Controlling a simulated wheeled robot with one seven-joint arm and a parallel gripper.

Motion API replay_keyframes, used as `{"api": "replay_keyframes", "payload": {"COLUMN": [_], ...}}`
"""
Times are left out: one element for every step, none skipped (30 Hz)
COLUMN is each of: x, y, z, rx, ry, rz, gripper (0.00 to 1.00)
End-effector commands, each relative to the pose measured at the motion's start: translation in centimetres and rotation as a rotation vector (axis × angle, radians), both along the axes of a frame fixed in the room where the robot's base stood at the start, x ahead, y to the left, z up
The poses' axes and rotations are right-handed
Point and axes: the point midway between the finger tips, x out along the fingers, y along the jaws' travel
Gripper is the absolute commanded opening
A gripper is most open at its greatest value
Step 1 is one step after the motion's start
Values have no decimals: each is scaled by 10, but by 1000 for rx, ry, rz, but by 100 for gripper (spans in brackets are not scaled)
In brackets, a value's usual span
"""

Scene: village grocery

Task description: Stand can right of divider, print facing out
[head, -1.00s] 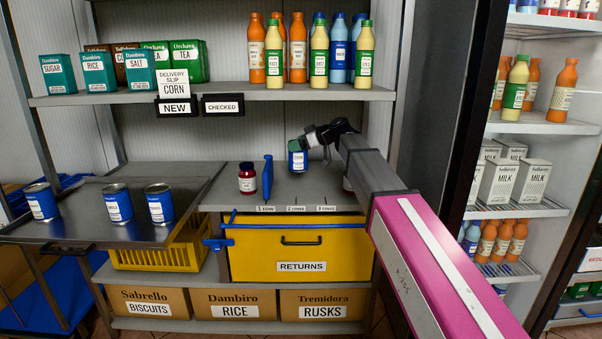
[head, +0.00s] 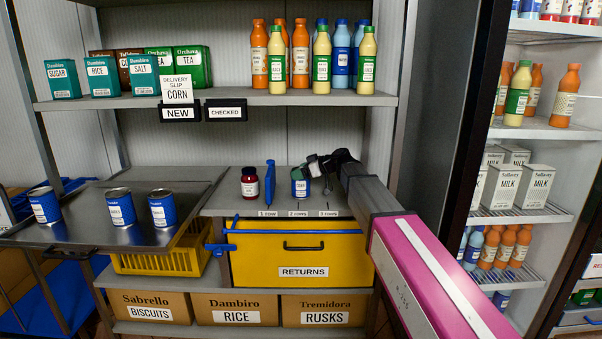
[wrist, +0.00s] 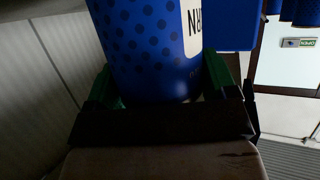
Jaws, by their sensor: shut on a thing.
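My gripper (head: 311,176) is shut on a blue can (head: 300,191), just right of the blue divider (head: 269,183) on the middle shelf. The can looks upright, its white label toward the head camera. It is at or just above the shelf board; I cannot tell whether it touches. In the wrist view the green fingers (wrist: 172,88) hold the dotted blue can (wrist: 145,45) from both sides; the label's edge, ending in "RN", shows at its right.
A dark red jar (head: 249,184) stands left of the divider. Several blue cans (head: 120,208) stand on the metal tray (head: 90,232) at left. The front edge has row labels (head: 299,213). A yellow RETURNS bin (head: 260,258) is below; an upper shelf (head: 300,98) is above.

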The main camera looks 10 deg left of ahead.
Motion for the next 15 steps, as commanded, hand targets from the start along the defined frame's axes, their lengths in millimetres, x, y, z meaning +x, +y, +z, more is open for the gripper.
{"api": "replay_keyframes", "payload": {"x": [0, 0, 0, 0, 0, 0, 0, 0, 0, 0, 0, 0, 0, 0, 0], "y": [0, 0, 0, 0, 0, 0, 0, 0, 0, 0, 0, 0, 0, 0, -1], "z": [0, -1, -2, -2, -2, -2, -2, -2, -2, -2, -2, -2, -1, 0, 1], "rx": [1, 1, 1, 0, 0, 0, 0, 0, 0, 0, 0, 0, 0, 0, 0], "ry": [1, 1, 1, 0, 0, 0, 0, 0, 0, 1, 1, 1, 0, 0, 1], "rz": [0, 0, 0, 0, 0, 0, 0, 0, 0, 0, 0, 0, 0, 0, 0], "gripper": [39, 39, 39, 85, 95, 100, 100, 100, 100, 100, 100, 100, 100, 100, 100]}}
